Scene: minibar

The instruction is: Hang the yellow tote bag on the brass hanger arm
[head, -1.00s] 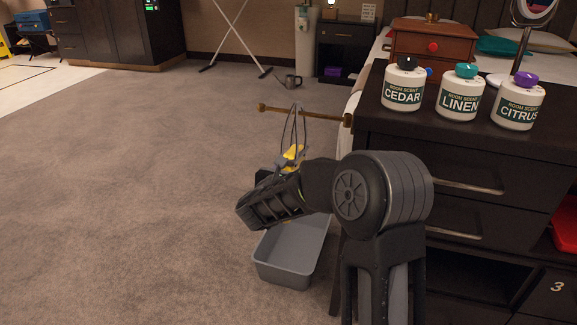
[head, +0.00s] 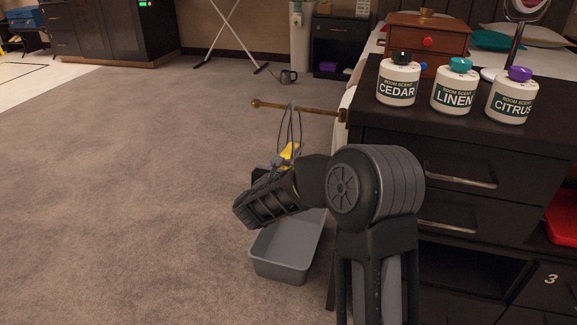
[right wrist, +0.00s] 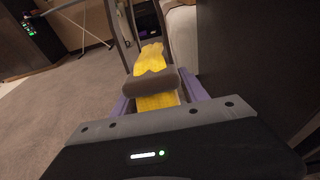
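The brass hanger arm (head: 318,111) sticks out level to the left from the dark dresser's side, with a knob at its free end. The yellow tote bag (head: 290,151) is just below it, mostly hidden behind my right arm. Its thin grey handle loops (head: 283,128) stand up and overlap the brass arm; I cannot tell whether they are around it or beside it. My right gripper (right wrist: 155,86) appears shut on the bag; yellow cloth (right wrist: 151,60) shows beyond and below the grey fingertip bar in the right wrist view. My left gripper is out of view.
A grey bin (head: 282,268) stands on the carpet below my right gripper. The dresser (head: 450,150) on the right carries several objects, including three scent bottles (head: 453,92). The carpet to the left is clear.

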